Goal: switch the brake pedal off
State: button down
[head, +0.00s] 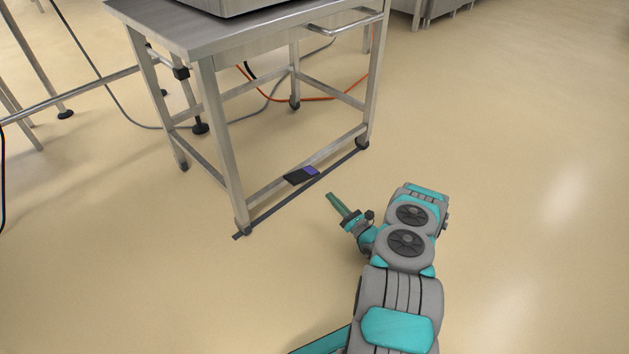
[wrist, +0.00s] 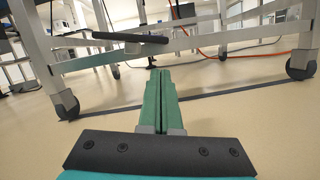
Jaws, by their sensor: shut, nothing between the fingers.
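The brake pedal (head: 302,175) is a small flat black plate with a purple-blue part on its right half. It sits at the low front rail of the steel table, close to the floor. My gripper (head: 331,197) is shut and empty, with green fingers together. In the head view its tips point at the pedal from the lower right, with a gap between. In the wrist view the closed fingertips (wrist: 160,69) are in front of a dark slab (wrist: 131,37), which looks like the pedal seen nearly edge-on. I cannot tell whether the pedal is on or off.
The steel table (head: 205,110) stands on legs with dark feet or casters, one (wrist: 301,65) at the right in the wrist view. A dark strip (head: 270,209) runs along the floor at its front. An orange cable (head: 318,99) lies underneath. Open floor spreads to the right.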

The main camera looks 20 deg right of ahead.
aim_at(301, 177)
jog(key=b+x, duration=0.1)
jog(key=x, duration=0.9)
